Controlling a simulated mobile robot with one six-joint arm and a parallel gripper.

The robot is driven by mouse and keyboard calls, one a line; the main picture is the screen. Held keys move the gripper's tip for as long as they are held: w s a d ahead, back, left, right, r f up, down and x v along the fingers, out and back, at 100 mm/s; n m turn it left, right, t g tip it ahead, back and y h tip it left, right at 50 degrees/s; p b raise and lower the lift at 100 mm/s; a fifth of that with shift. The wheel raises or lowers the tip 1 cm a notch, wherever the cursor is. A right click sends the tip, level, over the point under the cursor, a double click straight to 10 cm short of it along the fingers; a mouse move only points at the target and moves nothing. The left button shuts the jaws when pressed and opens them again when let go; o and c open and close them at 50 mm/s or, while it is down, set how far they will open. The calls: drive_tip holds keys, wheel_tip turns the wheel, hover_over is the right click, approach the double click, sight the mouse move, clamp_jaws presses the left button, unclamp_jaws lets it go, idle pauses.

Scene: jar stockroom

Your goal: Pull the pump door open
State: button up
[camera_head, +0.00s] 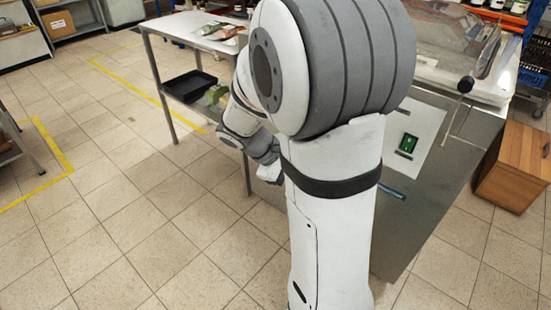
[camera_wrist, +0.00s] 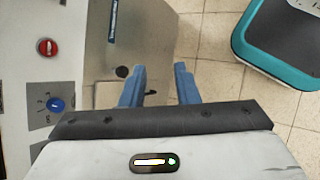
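In the wrist view my gripper (camera_wrist: 160,82) is open, with two blue fingers apart and nothing seen between them but grey surface and floor. A grey panel (camera_wrist: 150,35), which looks like the pump door, lies beyond the fingers. It bears a blue label strip (camera_wrist: 113,22) and a small dark round knob (camera_wrist: 122,72) just left of the left fingertip. I cannot tell whether the panel is ajar or whether the fingers touch it. In the head view my arm covers much of the grey machine side (camera_head: 450,170), and my fingertips are hidden.
A white control panel with a red knob (camera_wrist: 47,48) and a blue knob (camera_wrist: 56,104) is at left in the wrist view. A teal-rimmed bin (camera_wrist: 285,40) stands on the floor at right.

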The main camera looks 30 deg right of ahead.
drive_tip(key=w+d+f+n+t+h+b, duration=0.2)
drive_tip(key=w+d+f+n+h+b, duration=0.25)
drive_tip(key=f, duration=0.85)
drive_tip(key=w+d+f+n+t+h+b, duration=0.2)
drive_tip(key=w+d+f+n+b, duration=0.25)
drive_tip(key=w+f+b, duration=0.55)
drive_tip(key=w+d+f+n+t+h+b, duration=0.2)
drive_tip(key=w+d+f+n+h+b, duration=0.3)
drive_tip(key=f, duration=1)
drive_tip(key=shift+n+y, duration=0.4)
drive_tip(key=shift+y, duration=0.45)
drive_tip(key=d, duration=0.6)
drive_tip(key=shift+w+d+b, duration=0.3)
drive_tip(key=shift+w+b, duration=0.05)
drive_tip(key=shift+w, duration=0.05)
drive_tip(key=shift+c, duration=0.3)
drive_tip(key=shift+t, duration=0.3)
clamp_jaws()
